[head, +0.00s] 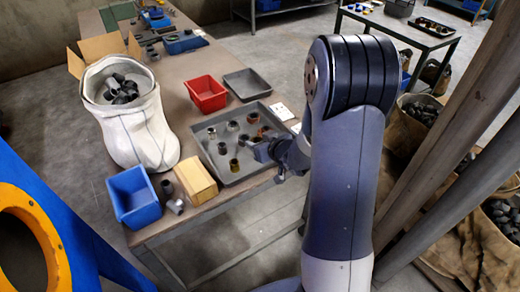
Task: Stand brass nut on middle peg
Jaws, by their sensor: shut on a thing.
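My gripper (262,151) is over the right part of a grey tray (226,181), near its right edge. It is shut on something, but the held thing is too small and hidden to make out. Several small cylindrical pieces stand in the tray. A dark piece with a brass-yellow tint (234,165) is at the front, left of my gripper. A grey-brown piece (243,140) and a reddish-brown one (263,131) are close to the gripper. I cannot tell which of these is the brass nut, or which are pegs.
A white sack of dark fittings (143,130) stands left of the tray. A blue bin (134,196) and a cardboard-coloured block (196,181) are at the front. A red bin (206,93) and an empty dark tray (247,84) are behind. The bench's right edge is near my arm.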

